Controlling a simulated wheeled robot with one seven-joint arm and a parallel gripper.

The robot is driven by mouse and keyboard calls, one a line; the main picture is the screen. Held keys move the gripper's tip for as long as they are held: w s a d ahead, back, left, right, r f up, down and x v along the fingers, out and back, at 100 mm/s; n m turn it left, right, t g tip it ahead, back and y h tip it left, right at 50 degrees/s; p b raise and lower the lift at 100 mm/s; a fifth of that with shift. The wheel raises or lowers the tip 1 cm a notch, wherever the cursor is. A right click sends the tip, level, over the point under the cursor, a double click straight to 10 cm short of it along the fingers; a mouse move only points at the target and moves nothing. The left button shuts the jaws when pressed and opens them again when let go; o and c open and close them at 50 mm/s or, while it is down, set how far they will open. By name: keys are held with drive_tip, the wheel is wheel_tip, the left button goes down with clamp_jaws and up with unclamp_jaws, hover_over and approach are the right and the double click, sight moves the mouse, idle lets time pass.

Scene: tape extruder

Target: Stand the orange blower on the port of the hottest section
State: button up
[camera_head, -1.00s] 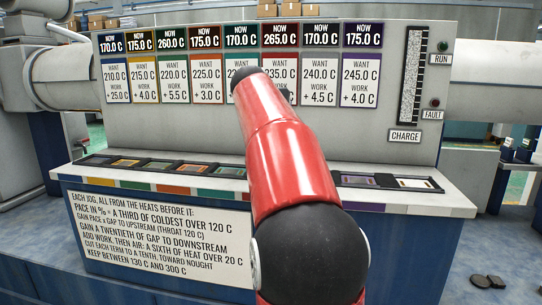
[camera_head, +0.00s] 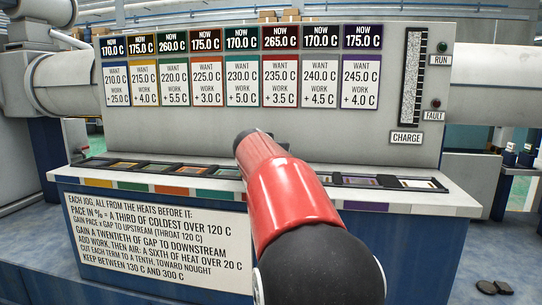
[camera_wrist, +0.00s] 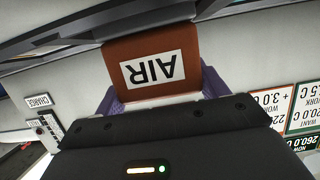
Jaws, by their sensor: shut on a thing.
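The orange blower (camera_wrist: 150,60) shows in the wrist view, upside down, with a white AIR label. My gripper (camera_wrist: 160,98) is shut on it, with a purple finger on either side. In the head view my red arm hides the gripper and blower. The panel (camera_head: 200,125) shows eight NOW readings. The highest is 265.0 C, on the red sixth card (camera_head: 281,80). A row of dark-framed ports lies along the ledge below, including an orange-brown one (camera_head: 160,168) and a purple one (camera_head: 365,181). My arm covers part of the row, so the sixth port cannot be made out.
A text board (camera_head: 150,240) is on the machine's front, below the ledge. A charge gauge (camera_head: 411,88) and lamps are at the panel's right. Pipes (camera_head: 490,85) run out at both sides. Dark discs (camera_head: 486,287) lie on the floor at right.

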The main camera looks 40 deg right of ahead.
drive_tip(key=shift+r, duration=0.1)
drive_tip(key=o, duration=1.6)
